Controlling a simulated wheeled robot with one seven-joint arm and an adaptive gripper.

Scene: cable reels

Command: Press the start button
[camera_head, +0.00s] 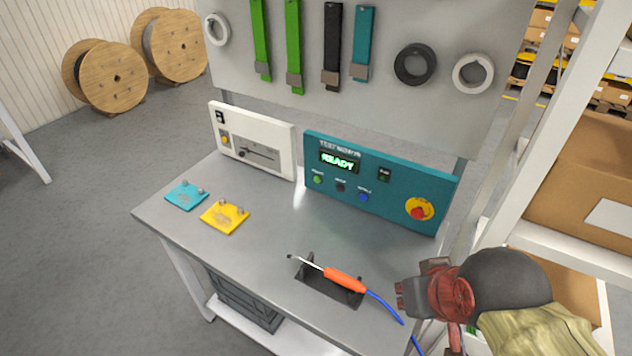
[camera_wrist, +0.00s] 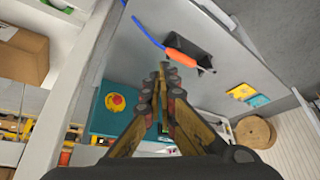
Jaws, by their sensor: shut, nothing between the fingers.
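The teal test panel (camera_head: 380,185) stands at the back of the grey workbench, its display reading READY. A small green button (camera_head: 318,179) sits at the lower left of its face, below the display; its tiny label is hard to read. A dark button (camera_head: 340,187) and a blue button (camera_head: 363,197) sit to its right. My gripper (camera_head: 402,292) is shut and empty near the bench's right end, in front of the panel and well apart from the green button. In the wrist view the shut fingers (camera_wrist: 165,75) hide part of the panel (camera_wrist: 105,118).
A red stop knob on a yellow disc (camera_head: 419,209) is at the panel's right. An orange-handled probe (camera_head: 345,280) with blue cable lies in a dark holder. A white box (camera_head: 250,140), yellow plate (camera_head: 224,216) and blue plate (camera_head: 186,195) are left. Shelving with cartons (camera_head: 585,170) stands right.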

